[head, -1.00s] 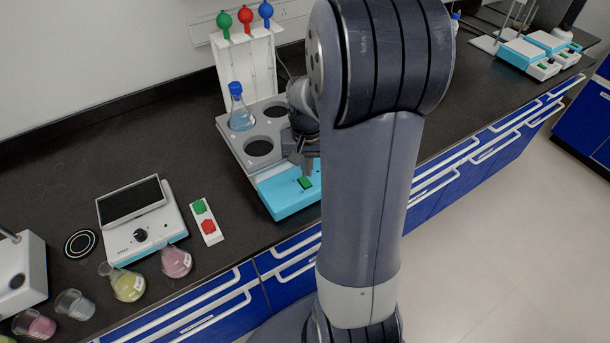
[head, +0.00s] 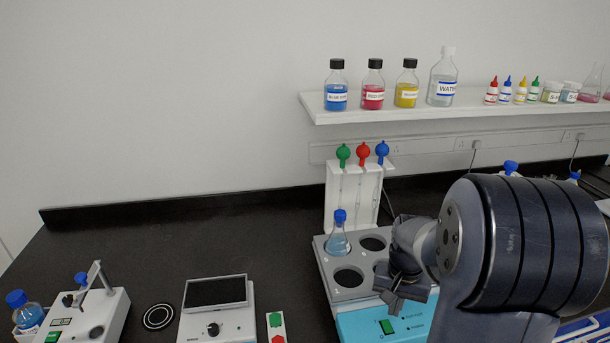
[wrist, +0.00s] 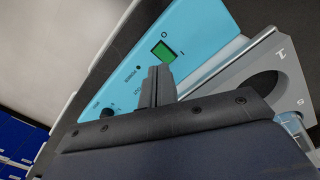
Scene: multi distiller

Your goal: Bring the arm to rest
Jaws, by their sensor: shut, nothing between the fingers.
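My gripper (head: 400,302) is shut and empty in the head view. It hangs over the front right of a grey and light-blue bath with round wells (head: 335,285), close to its blue control panel. In the wrist view, the closed fingers (wrist: 157,85) show in front of the blue panel (wrist: 195,30) with its green switch (wrist: 163,53). I cannot tell the exact gap between the fingers and the panel. My arm covers the right part of the bath in the head view.
A blue-capped flask (head: 339,238) sits in the bath's back left well. A rack with green, red and blue pipette bulbs (head: 345,195) stands behind. A shelf (head: 430,110) of bottles is above. A hotplate (head: 215,320) and a small device (head: 85,315) stand left.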

